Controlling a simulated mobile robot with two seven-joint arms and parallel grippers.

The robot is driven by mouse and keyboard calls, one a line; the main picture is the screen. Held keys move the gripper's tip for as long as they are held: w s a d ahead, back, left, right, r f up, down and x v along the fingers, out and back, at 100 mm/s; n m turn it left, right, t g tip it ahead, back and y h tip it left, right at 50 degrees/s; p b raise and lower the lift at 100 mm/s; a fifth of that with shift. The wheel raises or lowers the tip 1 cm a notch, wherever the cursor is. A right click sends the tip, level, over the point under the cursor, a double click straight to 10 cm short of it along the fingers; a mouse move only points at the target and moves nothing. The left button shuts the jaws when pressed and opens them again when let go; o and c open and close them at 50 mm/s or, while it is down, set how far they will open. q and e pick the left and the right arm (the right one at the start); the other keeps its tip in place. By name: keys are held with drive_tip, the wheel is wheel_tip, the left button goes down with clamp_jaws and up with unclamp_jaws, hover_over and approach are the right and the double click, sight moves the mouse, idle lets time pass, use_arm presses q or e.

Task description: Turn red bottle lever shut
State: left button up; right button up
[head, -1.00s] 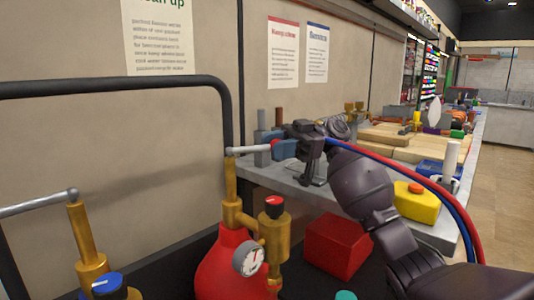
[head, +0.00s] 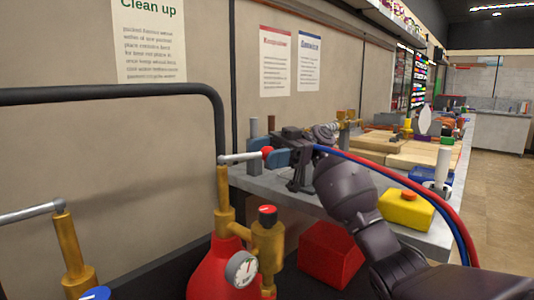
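The red bottle (head: 213,271) stands upright at the bottom centre, with a brass neck (head: 223,189), a round white gauge (head: 241,269) and a red-topped brass knob (head: 267,215). Its lever (head: 240,157) is a silver bar at the top of the neck, pointing right and nearly level. A red tip (head: 267,152) shows at the lever's right end. My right gripper (head: 293,174) is dark and just right of this tip. Contact between them cannot be made out, nor whether its fingers are apart. My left gripper is out of view.
A second brass neck (head: 72,255) with a silver lever (head: 28,213) stands at the lower left. A dark rail (head: 110,93) runs behind. A red box (head: 331,255) lies right of the bottle. The grey bench (head: 280,187) holds a yellow box (head: 406,212) and a blue object (head: 279,155).

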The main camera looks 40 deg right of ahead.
drive_tip(key=shift+r, duration=0.55)
use_arm(q)
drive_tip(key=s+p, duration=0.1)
drive_tip(key=p, duration=0.1)
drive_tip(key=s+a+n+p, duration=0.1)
drive_tip(key=p, duration=0.1)
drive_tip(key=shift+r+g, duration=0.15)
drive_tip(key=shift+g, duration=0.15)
use_arm(e)
wheel_tip(320, 180, up, 19)
drive_tip(key=shift+c, duration=0.3)
